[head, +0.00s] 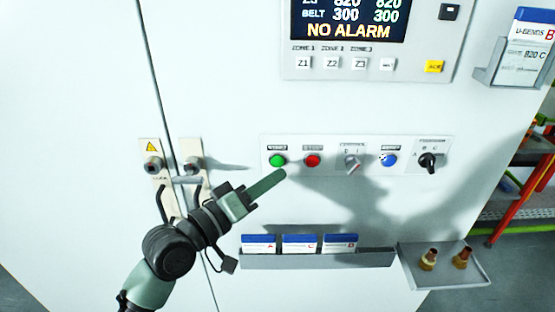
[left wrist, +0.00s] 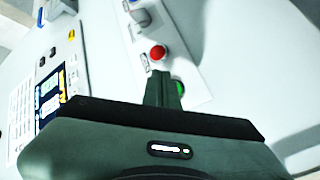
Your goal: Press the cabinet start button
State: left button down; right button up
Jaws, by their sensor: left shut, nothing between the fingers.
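The cabinet (head: 90,100) is white, with a button panel (head: 330,146) across its front. A green button (head: 277,160) sits at the panel's left end, with a red button (head: 312,160) just right of it. My left gripper (head: 283,174) is shut and empty, its fingertips just below and right of the green button in the head view. I cannot tell whether it touches the panel. In the left wrist view, the fingers (left wrist: 163,90) partly cover the green button (left wrist: 178,88), and the red button (left wrist: 157,53) shows beyond them. My right gripper is not in view.
The panel also has a grey selector (head: 352,163), a blue button (head: 388,159) and a black knob (head: 428,161). Below are a card rack (head: 320,260) and a small shelf (head: 440,283) with two brass fittings. A display (head: 348,20) above reads NO ALARM. Door handles (head: 180,181) stand out at left.

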pick_arm(q)
jog(key=s+p, duration=0.1)
jog(key=s, duration=0.3)
dwell(0.5)
